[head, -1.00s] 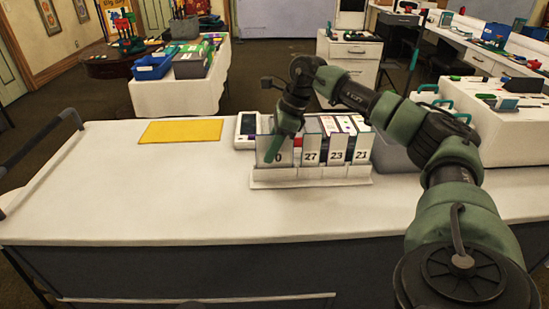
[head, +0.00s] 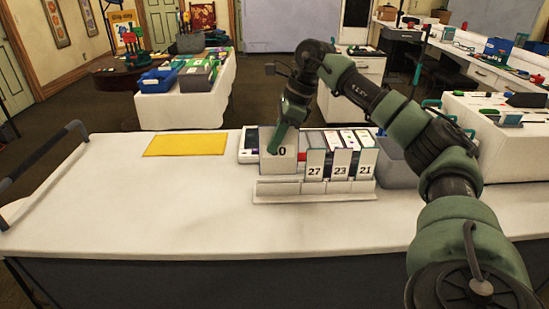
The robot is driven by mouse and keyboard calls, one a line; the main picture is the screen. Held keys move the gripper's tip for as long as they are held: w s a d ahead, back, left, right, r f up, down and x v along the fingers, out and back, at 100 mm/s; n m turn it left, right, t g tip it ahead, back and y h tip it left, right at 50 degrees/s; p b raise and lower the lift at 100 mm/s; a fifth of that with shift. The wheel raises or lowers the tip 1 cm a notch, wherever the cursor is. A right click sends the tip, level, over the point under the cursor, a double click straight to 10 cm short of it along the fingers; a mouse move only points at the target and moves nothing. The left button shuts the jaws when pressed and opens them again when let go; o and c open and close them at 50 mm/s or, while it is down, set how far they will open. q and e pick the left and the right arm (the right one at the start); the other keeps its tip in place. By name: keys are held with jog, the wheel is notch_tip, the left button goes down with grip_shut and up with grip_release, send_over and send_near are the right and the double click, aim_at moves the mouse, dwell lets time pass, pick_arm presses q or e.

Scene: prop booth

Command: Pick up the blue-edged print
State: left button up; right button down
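My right gripper (head: 278,142) reaches down from above and is shut on the top of the leftmost print (head: 278,164), a pale card whose number ends in 0, which I take for the blue-edged print. Its edge colour is hard to make out. The print is upright and stands higher than its neighbours, above its slot in the white rack (head: 315,197). Its lower end is close to the rack's front wall, and I cannot tell whether it is clear of it. Prints numbered 27 (head: 315,163), 23 (head: 340,163) and 21 (head: 366,163) stand in the rack. My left gripper is not in view.
A yellow mat (head: 186,144) lies on the white table (head: 140,200) to the left, with free room around it. A white device (head: 249,145) sits behind the rack. A grey bin (head: 396,168) stands right of the rack. Other stocked tables are further back.

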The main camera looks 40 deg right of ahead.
notch_tip(320, 180, up, 14)
jog(key=shift+f+p, duration=0.15)
jog(key=shift+p, duration=0.5)
jog(key=shift+f, duration=0.15)
